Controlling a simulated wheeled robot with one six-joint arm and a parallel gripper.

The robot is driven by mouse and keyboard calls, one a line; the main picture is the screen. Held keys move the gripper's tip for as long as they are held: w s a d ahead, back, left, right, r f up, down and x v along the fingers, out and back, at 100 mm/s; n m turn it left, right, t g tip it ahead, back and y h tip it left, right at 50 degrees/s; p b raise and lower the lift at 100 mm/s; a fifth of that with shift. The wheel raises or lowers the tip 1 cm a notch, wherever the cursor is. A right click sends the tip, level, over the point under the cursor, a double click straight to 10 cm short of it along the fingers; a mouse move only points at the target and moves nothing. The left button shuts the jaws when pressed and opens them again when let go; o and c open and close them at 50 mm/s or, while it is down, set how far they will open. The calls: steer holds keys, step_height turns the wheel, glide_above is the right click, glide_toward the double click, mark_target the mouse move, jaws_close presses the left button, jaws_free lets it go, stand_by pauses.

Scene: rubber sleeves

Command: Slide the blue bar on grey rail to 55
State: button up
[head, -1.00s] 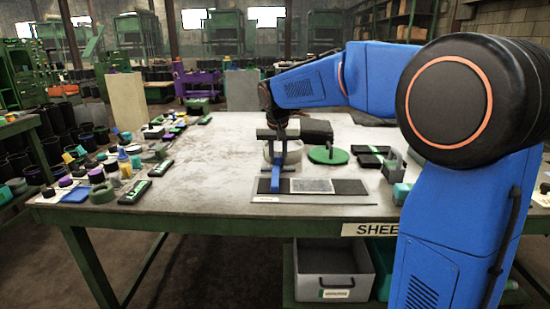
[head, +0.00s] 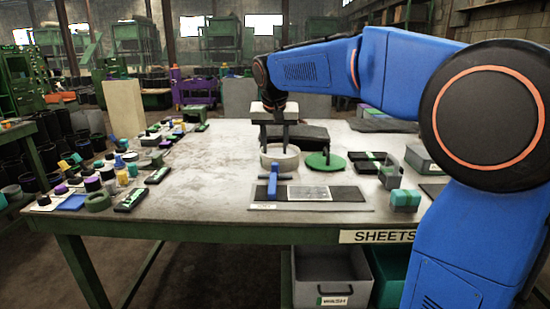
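The blue bar (head: 272,183) lies across the left part of a dark, flat board (head: 345,193) near the table's front edge. A light panel (head: 310,193) lies on the board just right of the bar. A grey strip (head: 325,207) runs along the board's front, with a small white label at its left; its numbers are too small to read. My gripper (head: 276,146) points down behind the bar, over a pale ring-shaped part (head: 279,158). Its two fingers are apart with nothing visible between them. It looks clear of the bar.
A green disc (head: 325,161) stands right of the ring. Several small coloured parts and a green-and-black case (head: 131,199) fill the table's left side. The table's left middle is clear.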

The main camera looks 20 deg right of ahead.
steer(key=v, duration=0.9)
steer(key=s+d+f+n, duration=0.1)
steer(key=s+d+f, duration=0.1)
steer(key=s+f, duration=0.6)
steer(key=s+d+f+n+y, duration=0.1)
steer(key=s+d+f, duration=0.1)
steer(key=s+f, duration=0.7)
steer(key=s+d+f+n, duration=0.1)
steer(key=s+f, duration=0.8)
steer(key=s, duration=0.9)
steer(key=shift+s+d+n, duration=0.2)
steer(key=shift+d+n, duration=0.1)
steer(key=shift+d, duration=0.4)
